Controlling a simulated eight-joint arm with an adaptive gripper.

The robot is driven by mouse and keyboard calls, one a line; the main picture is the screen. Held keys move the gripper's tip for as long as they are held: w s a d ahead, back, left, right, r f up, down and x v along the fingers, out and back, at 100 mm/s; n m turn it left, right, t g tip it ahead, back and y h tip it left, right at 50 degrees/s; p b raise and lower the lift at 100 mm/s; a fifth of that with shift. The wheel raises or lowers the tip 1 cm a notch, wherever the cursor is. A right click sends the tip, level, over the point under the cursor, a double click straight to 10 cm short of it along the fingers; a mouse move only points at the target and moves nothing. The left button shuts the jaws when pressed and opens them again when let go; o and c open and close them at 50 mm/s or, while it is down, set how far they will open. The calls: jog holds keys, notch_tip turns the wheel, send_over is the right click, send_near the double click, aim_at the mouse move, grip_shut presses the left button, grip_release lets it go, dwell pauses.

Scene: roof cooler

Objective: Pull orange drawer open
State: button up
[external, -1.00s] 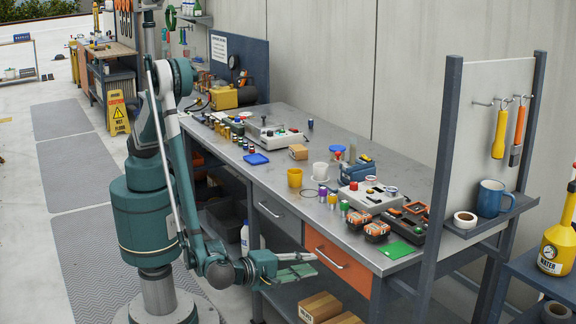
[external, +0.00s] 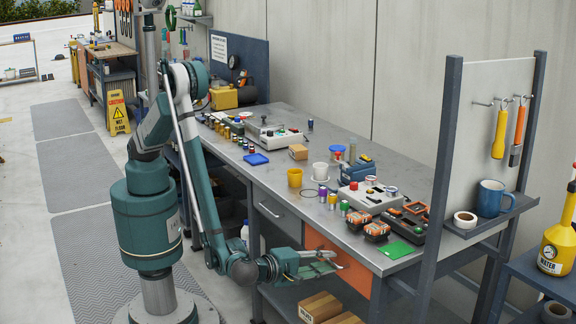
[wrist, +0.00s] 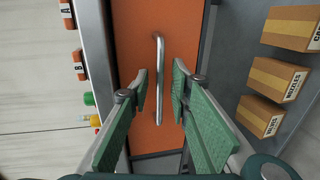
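The orange drawer (external: 356,280) is set in the front of the grey workbench, at its right end, and looks closed. Its front also fills the middle of the wrist view (wrist: 154,137). A silver bar handle (wrist: 161,75) runs along the drawer front. My gripper (external: 337,261) is in front of the drawer in the external view and partly hides it and its handle. In the wrist view my gripper (wrist: 161,92) is open, with a green-padded finger on each side of the handle. I cannot tell whether a finger touches the handle.
A grey drawer (external: 277,219) is left of the orange one. Cardboard boxes (external: 320,307) sit on the shelf below. The bench top (external: 262,184) holds cups, cans and battery packs. The bench's upright post (external: 437,165) stands at the right.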

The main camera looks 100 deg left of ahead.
jog(key=shift+c, duration=0.4)
grip_shut()
jog(key=f+b+v, duration=0.1)
jog(key=f+v, duration=0.2)
jog(key=v, duration=1.2)
jog(key=s+d+f+b+v, duration=0.1)
jog(key=f+v, duration=0.2)
jog(key=v, duration=1.2)
jog(key=shift+s+d, duration=0.2)
jog(key=shift+d, duration=0.05)
jog(key=shift+f, duration=0.1)
jog(key=shift+o, duration=0.4)
grip_release()
jog(key=shift+b, duration=0.3)
